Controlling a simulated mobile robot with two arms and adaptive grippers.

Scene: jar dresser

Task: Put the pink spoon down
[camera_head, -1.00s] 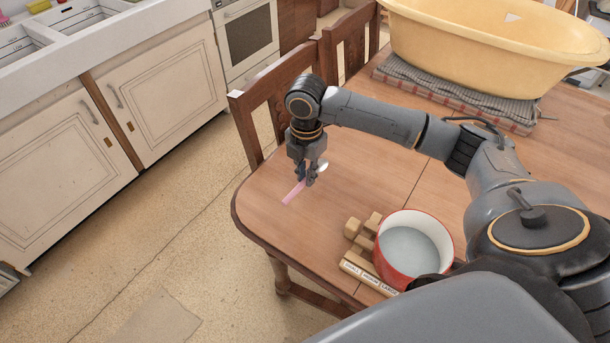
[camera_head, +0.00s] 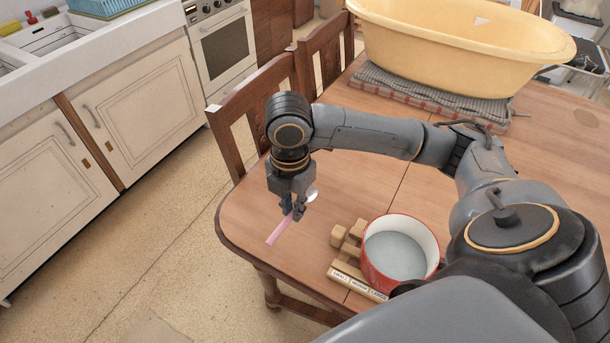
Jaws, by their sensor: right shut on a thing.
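The pink spoon (camera_head: 279,229) has a pink handle pointing down-left and a pale bowl end that shows at the right of the fingers. My right gripper (camera_head: 293,212) is shut on the spoon, over the left part of the wooden table (camera_head: 245,222). The fingers hide the middle of the spoon. I cannot tell whether the handle touches the table top. My left gripper is not in the view.
A red pot (camera_head: 398,252) with a pale inside stands by a wooden block holder (camera_head: 350,275) with small blocks. A yellow tub (camera_head: 460,45) sits on folded cloths (camera_head: 420,90) at the back. Chairs (camera_head: 255,110) line the far side. Bare table lies around the gripper.

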